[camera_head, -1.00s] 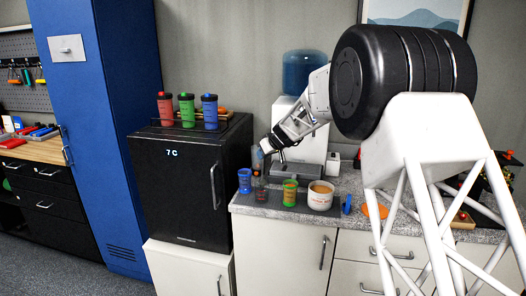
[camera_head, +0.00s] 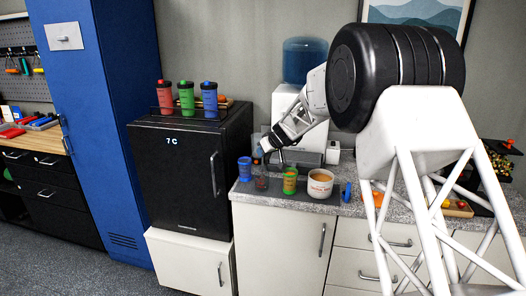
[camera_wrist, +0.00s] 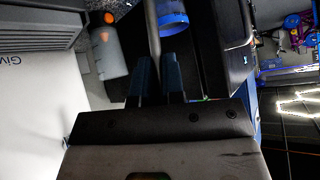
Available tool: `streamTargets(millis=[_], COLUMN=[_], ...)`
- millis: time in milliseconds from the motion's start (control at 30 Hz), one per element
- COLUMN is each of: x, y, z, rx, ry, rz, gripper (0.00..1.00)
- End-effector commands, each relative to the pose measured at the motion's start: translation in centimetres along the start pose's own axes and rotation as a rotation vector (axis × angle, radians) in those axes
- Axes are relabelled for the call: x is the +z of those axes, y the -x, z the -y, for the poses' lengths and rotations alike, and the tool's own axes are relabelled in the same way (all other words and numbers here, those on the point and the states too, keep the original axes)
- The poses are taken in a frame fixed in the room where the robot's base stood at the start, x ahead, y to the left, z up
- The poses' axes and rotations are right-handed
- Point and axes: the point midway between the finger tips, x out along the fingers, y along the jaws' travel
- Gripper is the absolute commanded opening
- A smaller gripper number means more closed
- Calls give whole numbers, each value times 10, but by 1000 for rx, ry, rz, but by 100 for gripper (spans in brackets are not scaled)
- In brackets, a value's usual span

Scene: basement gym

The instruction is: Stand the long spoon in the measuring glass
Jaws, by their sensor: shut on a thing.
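My gripper (camera_head: 267,147) is above the back left of the counter, shut on the long spoon. In the wrist view its dark fingers (camera_wrist: 155,85) close on the spoon's thin grey handle (camera_wrist: 152,35), which runs away from the fingers past a blue cup (camera_wrist: 172,15). The spoon's far end is out of that view, and the spoon is too small to make out in the head view. A see-through vessel with a reddish tint, which looks like the measuring glass (camera_head: 261,184), stands on a dark mat below my gripper. I cannot tell whether the spoon touches it.
A clear bottle with an orange part (camera_wrist: 108,52) is beside my fingers. A black fridge (camera_head: 180,185) is at the left.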

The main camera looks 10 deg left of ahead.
Motion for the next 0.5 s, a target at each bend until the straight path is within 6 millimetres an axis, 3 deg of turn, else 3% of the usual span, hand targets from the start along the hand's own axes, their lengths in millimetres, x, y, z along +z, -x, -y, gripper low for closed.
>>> streamTargets(millis=[267,300,500], x=[0,0,0], y=[0,0,0], z=[0,0,0], rx=[0,0,0], ry=[0,0,0], rz=[0,0,0], gripper=[0,13,39])
